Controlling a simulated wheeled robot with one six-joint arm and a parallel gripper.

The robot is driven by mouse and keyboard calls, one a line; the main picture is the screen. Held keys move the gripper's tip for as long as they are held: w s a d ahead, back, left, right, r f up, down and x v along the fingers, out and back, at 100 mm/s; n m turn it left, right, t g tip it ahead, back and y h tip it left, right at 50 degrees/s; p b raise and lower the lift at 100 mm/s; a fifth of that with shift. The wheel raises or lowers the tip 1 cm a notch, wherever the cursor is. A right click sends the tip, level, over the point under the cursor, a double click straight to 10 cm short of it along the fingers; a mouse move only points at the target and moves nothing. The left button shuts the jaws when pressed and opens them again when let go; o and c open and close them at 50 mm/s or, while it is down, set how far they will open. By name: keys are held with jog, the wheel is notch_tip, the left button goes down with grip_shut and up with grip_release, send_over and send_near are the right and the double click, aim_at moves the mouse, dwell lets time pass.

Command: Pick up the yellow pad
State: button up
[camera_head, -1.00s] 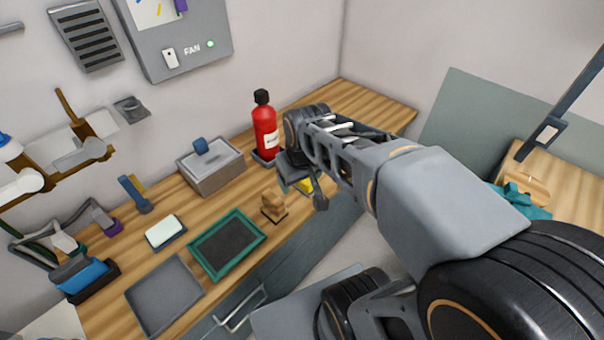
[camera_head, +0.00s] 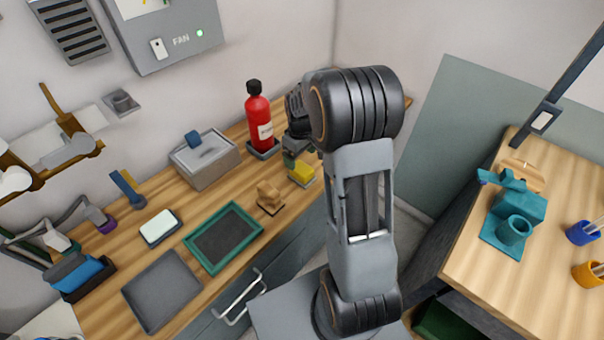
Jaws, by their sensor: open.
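The yellow pad (camera_head: 302,172) is a small yellow block on a grey base. It lies on the wooden bench near the front edge, right of the small wooden block. My gripper (camera_head: 291,158) is at the upper left of the pad in the picture, close to it and apparently above the bench. The gripper is open, with nothing seen between its fingers. My wrist hides part of it, and I cannot tell the exact gap to the pad.
A red bottle (camera_head: 258,120) stands in a dark tray just behind the gripper. A wooden block (camera_head: 269,197), a green-framed tray (camera_head: 223,237) and a grey lidded box (camera_head: 204,158) are to the left. A second table (camera_head: 540,270) with teal equipment is at right.

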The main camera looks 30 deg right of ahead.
aim_at(302, 168)
jog(key=shift+d+f+p, duration=0.15)
jog(key=shift+f, duration=1.65)
jog(key=shift+d+f+p, duration=0.1)
jog(key=shift+f+p, duration=0.05)
jog(key=shift+f, duration=1.6)
jog(key=c, duration=1)
